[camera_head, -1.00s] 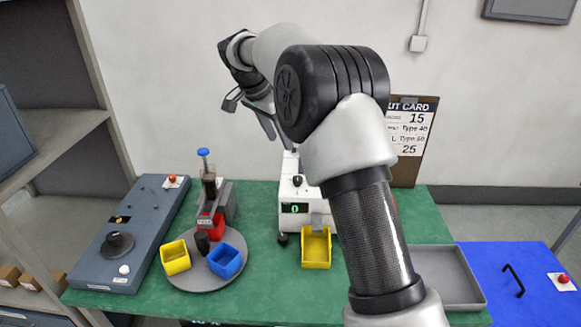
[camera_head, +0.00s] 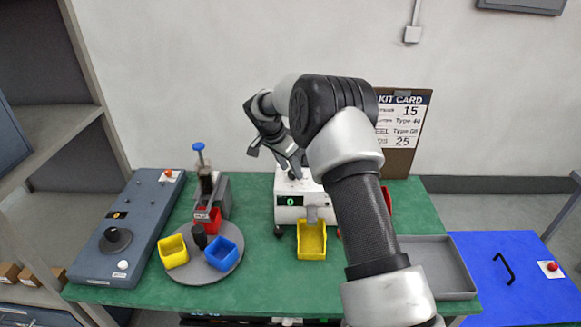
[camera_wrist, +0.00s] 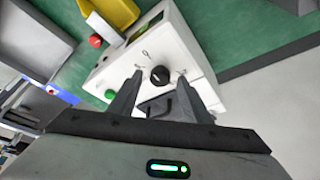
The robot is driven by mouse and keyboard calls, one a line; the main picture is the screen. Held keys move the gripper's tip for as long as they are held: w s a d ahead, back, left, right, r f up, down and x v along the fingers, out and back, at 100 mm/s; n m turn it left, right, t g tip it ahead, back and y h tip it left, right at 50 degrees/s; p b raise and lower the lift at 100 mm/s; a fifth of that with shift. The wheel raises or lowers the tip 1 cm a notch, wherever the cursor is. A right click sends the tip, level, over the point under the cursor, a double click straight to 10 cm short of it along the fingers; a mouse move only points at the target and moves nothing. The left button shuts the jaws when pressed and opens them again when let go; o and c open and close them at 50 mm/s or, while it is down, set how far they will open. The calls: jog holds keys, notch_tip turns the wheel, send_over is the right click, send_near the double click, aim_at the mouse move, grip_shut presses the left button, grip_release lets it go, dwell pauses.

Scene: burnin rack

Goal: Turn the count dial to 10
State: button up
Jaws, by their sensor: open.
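A white counting machine (camera_head: 289,212) stands at the middle of the green table, its small display (camera_head: 290,201) showing a green 0. In the wrist view a round black dial (camera_wrist: 160,75) sits on the machine's white top, with small marks beside it. Their lettering is too small to read. My gripper (camera_wrist: 165,90) is open and empty, its two fingers reaching to either side of the dial in that picture; I cannot tell whether they touch it. In the head view my gripper (camera_head: 276,160) is just above the machine, and the dial is not clearly visible.
A yellow bin (camera_head: 311,240) stands before the machine. Left are a turntable (camera_head: 205,274) with colored bins and a grey panel (camera_head: 140,225) with a large black knob (camera_head: 115,240). A grey tray (camera_head: 468,290) lies right. A kit card (camera_head: 403,120) stands behind.

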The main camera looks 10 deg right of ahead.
jog(key=shift+d+f, duration=0.1)
jog(key=shift+f, duration=0.15)
jog(key=c, duration=1)
jog(key=shift+b, duration=0.35)
